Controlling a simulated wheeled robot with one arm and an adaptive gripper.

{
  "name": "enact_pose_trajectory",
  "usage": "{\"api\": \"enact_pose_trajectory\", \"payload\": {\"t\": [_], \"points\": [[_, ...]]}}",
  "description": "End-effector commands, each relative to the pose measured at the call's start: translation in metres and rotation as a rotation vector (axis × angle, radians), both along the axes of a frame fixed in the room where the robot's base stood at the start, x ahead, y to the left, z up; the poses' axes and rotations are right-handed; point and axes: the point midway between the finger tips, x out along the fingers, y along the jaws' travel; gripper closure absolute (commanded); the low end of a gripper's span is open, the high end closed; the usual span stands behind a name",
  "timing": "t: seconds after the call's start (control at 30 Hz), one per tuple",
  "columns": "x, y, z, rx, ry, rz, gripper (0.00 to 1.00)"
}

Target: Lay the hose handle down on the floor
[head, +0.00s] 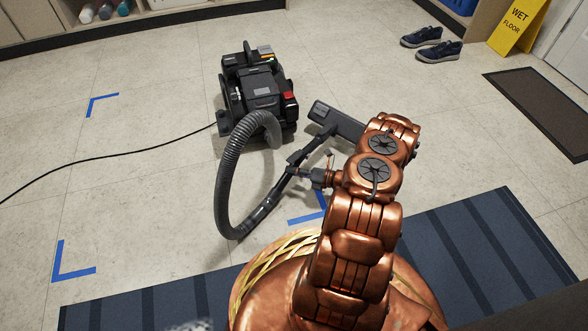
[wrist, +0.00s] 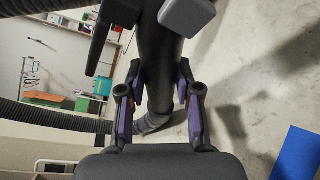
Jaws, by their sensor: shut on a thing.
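The hose handle (head: 268,205) is a dark tube at the end of the grey ribbed hose (head: 228,178). It is tilted in the head view, running up and right toward a flat floor nozzle (head: 336,120). My gripper (head: 303,176) is shut around the tube. In the wrist view the dark tube (wrist: 158,75) passes between the purple-padded fingers of my gripper (wrist: 160,103). The hose leads to a black vacuum cleaner (head: 262,90) with a red button. I cannot tell exactly how high the handle is above the floor.
Blue tape corners (head: 72,262) mark the pale tile floor, one partly behind the handle. A striped blue mat (head: 480,240) lies in front. A black cord (head: 110,156) runs left. Shoes (head: 438,50), a dark mat (head: 545,105) and a yellow wet-floor sign (head: 517,27) are at right.

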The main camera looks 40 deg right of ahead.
Motion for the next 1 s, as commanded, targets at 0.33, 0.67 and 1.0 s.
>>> {"api": "enact_pose_trajectory", "payload": {"t": [0.33, 0.67, 1.0], "points": [[0.0003, -0.0001, -0.0008, -0.001, -0.003, 0.0, 1.0], [0.0003, 0.0002, -0.0036, -0.001, -0.003, 0.0, 1.0], [0.0004, 0.0002, -0.0086, -0.001, -0.003, 0.0, 1.0]]}}
